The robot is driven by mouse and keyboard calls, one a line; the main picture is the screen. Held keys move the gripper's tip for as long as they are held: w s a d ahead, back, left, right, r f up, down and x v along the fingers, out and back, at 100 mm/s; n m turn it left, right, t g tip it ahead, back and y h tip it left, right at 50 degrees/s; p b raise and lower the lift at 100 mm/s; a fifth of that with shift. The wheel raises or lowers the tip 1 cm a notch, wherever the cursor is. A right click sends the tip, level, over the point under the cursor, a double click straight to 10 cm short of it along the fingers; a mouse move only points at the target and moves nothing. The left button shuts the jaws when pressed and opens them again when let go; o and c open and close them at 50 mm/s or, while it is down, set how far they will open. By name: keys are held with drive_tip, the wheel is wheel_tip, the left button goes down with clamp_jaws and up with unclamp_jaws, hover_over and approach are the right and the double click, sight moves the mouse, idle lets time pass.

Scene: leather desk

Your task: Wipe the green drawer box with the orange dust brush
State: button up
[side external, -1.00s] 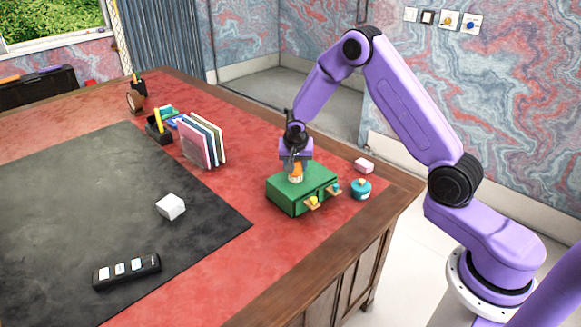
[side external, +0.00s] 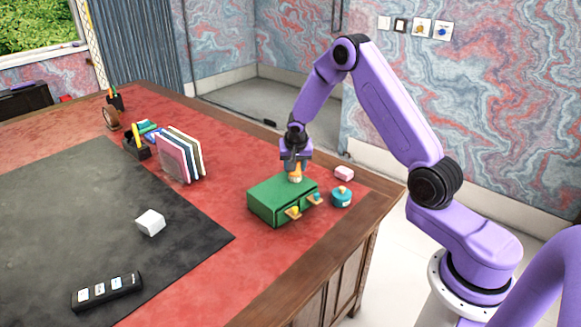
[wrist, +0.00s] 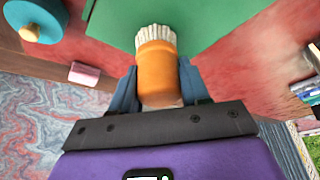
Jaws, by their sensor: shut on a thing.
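My gripper (side external: 296,167) is shut on the brush, above the back right part of the box top. The bristle tips are at or very close to the top; I cannot tell whether they touch. In the side view the fingers partly hide the brush.
A teal round pot (side external: 341,198) and a pink block (side external: 344,173) stand right of the box. Upright folders (side external: 180,155) and a desk organizer (side external: 137,148) are to the left.

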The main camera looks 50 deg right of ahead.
drive_tip(key=shift+w+a, duration=0.2)
drive_tip(key=shift+a, duration=1.75)
drive_tip(key=shift+w+a, duration=0.15)
drive_tip(key=shift+a, duration=1.75)
drive_tip(key=shift+w+a, duration=0.2)
drive_tip(key=shift+a, duration=1.75)
wheel_tip(320, 180, up, 8)
drive_tip(key=shift+d, duration=0.1)
